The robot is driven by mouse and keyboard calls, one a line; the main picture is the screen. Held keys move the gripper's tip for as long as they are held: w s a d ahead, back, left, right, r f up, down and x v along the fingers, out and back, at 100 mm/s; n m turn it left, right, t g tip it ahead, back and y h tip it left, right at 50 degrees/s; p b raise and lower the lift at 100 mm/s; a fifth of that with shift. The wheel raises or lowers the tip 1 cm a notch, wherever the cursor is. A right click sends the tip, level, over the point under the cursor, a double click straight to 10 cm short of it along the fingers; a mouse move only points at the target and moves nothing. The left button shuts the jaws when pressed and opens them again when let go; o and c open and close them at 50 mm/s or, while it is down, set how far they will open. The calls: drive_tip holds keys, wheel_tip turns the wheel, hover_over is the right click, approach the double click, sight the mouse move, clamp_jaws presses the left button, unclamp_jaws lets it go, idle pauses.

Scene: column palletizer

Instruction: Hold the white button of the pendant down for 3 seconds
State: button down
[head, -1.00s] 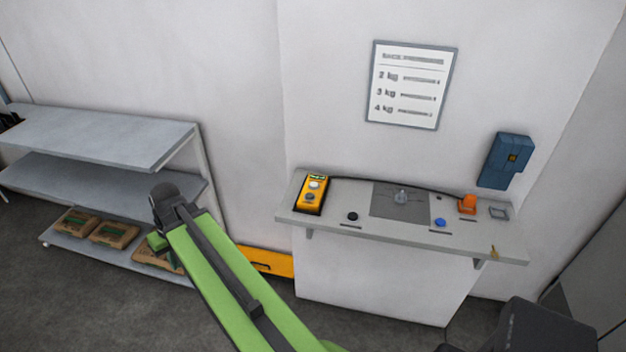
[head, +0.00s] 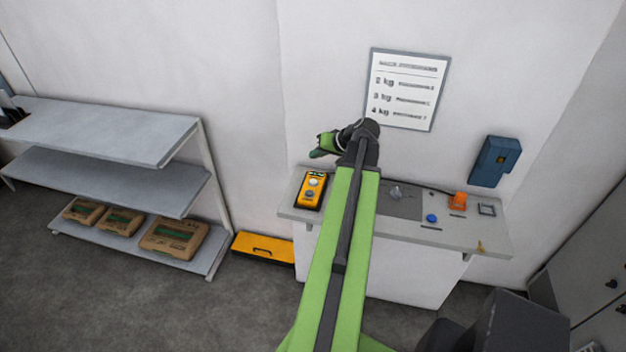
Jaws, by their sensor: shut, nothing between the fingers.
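The pendant (head: 309,189) is a yellow-orange box with a small green display at its top. It lies on the left end of the grey wall counter (head: 294,211). Its white button (head: 313,182) shows below the display, with a darker grey button under it. My green arm reaches up over the counter. My gripper (head: 314,153) is small in the picture, up and slightly behind the pendant, and points left. It is shut and empty, and appears apart from the white button.
The counter also bears a grey plate (head: 402,207), a blue button (head: 432,218) and an orange item (head: 458,200). A wall sign (head: 408,88) and a blue box (head: 494,161) hang above. Shelves (head: 115,130) with several packages stand left. A yellow case (head: 263,248) lies on the floor.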

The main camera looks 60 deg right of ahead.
sight(316, 182)
drive_tip(key=shift+f, duration=0.15)
wheel_tip(316, 182, down, 9)
drive_tip(key=b, duration=0.9)
drive_tip(key=shift+r, duration=0.2)
idle(1.3)
drive_tip(key=shift+w+f+b, duration=0.1)
drive_tip(key=shift+f+b, duration=0.25)
drive_tip(key=shift+f, duration=0.1)
drive_tip(key=shift+f+b, duration=0.35)
drive_tip(key=shift+b, duration=0.05)
idle(0.5)
idle(2.9)
drive_tip(key=shift+r+p, duration=0.85)
drive_tip(key=shift+p, duration=0.05)
